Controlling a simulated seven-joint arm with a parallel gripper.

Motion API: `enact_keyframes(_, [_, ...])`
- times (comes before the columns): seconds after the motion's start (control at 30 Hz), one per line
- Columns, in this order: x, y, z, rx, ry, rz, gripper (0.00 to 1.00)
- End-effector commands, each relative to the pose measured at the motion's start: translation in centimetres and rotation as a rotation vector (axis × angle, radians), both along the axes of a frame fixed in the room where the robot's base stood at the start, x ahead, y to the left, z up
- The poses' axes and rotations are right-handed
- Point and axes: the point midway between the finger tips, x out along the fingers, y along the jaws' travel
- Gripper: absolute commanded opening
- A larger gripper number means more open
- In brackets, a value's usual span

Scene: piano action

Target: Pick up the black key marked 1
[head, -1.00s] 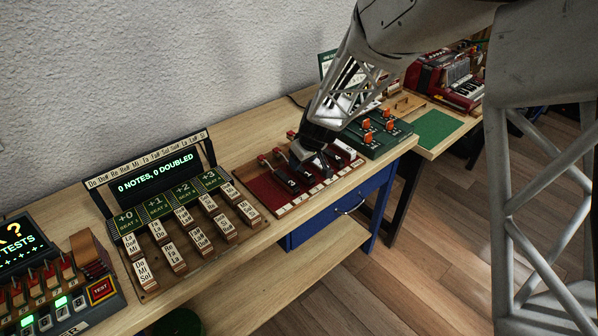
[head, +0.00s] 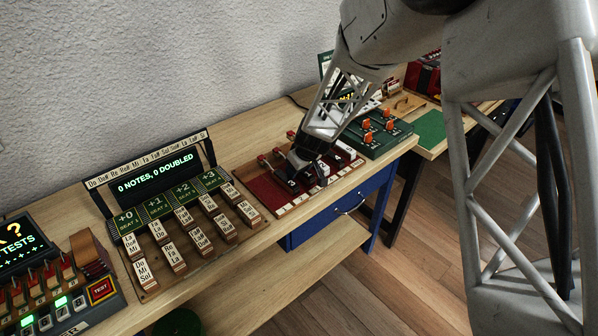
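The red piano-action tray (head: 265,193) sits on the wooden bench in the middle of the head view. A black key (head: 293,184) that seems marked 3 lies in it, with another dark key partly hidden beside it. I cannot make out a key marked 1; my gripper and arm cover part of the tray. My gripper (head: 303,168) is low over the middle of the tray, close to the dark keys. Its fingers are dark and small, so I cannot tell whether they are open or hold anything.
A white key (head: 345,150) stands at the tray's right end. A green box with orange switches (head: 380,135) is just right of the tray. A board of labelled wooden blocks (head: 180,222) is to the left. The bench's front edge is near.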

Motion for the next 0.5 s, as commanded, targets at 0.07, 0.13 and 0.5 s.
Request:
enact_keyframes(0.07, [0.00,0.00,0.01,0.000,0.000,0.000,0.56])
enact_keyframes(0.13, [0.00,0.00,0.01,0.000,0.000,0.000,0.56])
enact_keyframes(0.5, [0.00,0.00,0.01,0.000,0.000,0.000,0.01])
